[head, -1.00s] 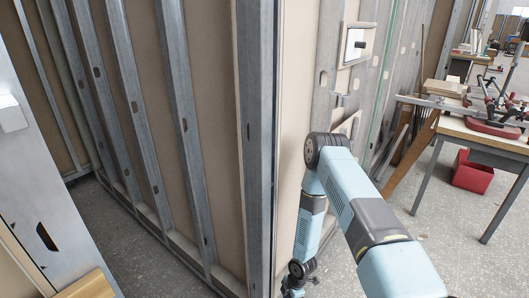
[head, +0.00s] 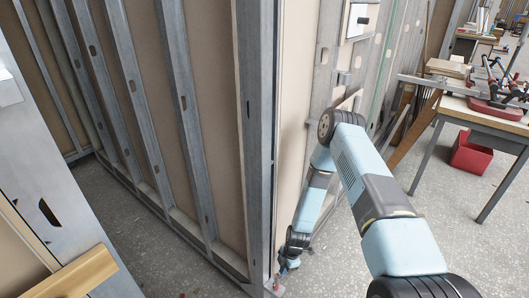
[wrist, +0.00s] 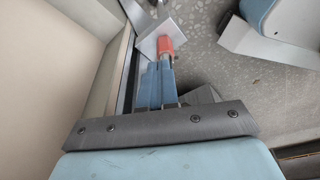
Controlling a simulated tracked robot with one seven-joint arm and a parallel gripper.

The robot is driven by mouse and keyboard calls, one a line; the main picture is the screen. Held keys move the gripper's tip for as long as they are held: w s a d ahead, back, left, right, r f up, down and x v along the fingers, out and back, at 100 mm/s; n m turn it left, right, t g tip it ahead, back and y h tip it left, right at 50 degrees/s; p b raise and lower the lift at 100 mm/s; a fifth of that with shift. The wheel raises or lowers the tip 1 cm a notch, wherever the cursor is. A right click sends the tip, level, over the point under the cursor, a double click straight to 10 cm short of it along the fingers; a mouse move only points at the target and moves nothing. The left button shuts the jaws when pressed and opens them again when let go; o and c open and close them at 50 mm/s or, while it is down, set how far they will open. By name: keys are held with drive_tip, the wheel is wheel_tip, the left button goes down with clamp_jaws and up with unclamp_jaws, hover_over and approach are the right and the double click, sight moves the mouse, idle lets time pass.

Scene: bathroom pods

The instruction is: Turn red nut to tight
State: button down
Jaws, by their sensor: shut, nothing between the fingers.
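The red nut (wrist: 166,46) shows in the wrist view, against a square grey metal plate (wrist: 153,43) near the floor, close to the wall's base. My gripper (wrist: 165,62) is shut, its blue fingers side by side with nothing between them. The fingertips end right at the near side of the nut; I cannot tell whether they touch it. In the head view my gripper (head: 281,274) is low at the foot of the wall's corner post (head: 258,150). The nut is too small there to make out clearly.
The stud-framed wall (head: 150,100) stands close on the left of my arm. A workbench (head: 487,125) with clamps is at the right, with a red bin (head: 471,154) under it. The grey floor (head: 340,265) between my arm and the bench is open.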

drive_tip(key=shift+w+a+r, duration=0.15)
drive_tip(key=shift+w+a, duration=0.05)
drive_tip(key=shift+a, duration=0.05)
